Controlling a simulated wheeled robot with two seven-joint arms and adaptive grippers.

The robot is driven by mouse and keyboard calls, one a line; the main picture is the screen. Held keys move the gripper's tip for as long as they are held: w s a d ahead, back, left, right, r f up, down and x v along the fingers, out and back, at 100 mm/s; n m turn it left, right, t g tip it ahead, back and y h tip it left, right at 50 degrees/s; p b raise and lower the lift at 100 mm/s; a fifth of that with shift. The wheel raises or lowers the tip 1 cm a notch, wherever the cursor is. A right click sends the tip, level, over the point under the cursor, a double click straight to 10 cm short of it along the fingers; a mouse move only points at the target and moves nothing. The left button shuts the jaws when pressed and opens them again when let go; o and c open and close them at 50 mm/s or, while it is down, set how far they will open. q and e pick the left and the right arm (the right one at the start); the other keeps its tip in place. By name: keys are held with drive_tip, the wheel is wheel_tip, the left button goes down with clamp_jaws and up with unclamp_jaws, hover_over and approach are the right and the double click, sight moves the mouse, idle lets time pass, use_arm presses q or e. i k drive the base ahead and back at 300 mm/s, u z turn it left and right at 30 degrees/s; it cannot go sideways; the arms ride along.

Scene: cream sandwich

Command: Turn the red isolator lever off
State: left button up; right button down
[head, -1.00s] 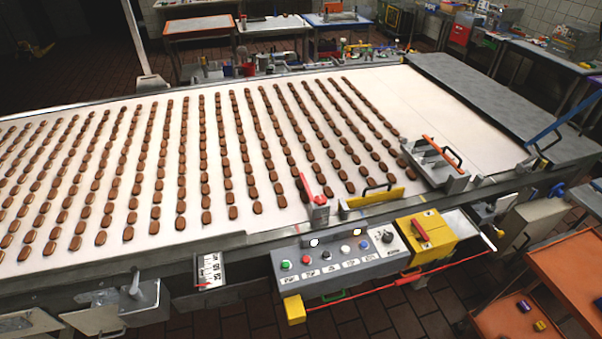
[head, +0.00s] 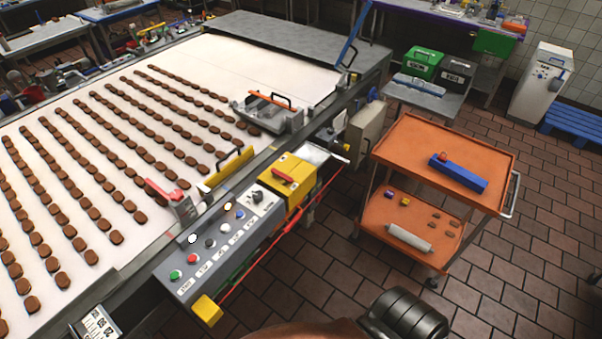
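The red isolator lever (head: 283,175) is a short red handle on the face of a yellow box (head: 296,184). The box is at the right end of the grey control panel (head: 215,243) on the conveyor's near side. The lever lies slanted across the box; I cannot read any on or off marking beside it. Neither of my grippers is in view, and nothing touches the lever. A dark ridged part at the bottom edge appears to belong to my own body.
A red-handled piece (head: 166,192) and a yellow guard (head: 228,168) stand on the conveyor edge. A red cord (head: 292,228) runs along the panel's front. An orange trolley (head: 410,150) stands to the right. Tiled floor between the panel and trolley is clear.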

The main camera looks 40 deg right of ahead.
sight(275, 171)
drive_tip(key=z, duration=1.35)
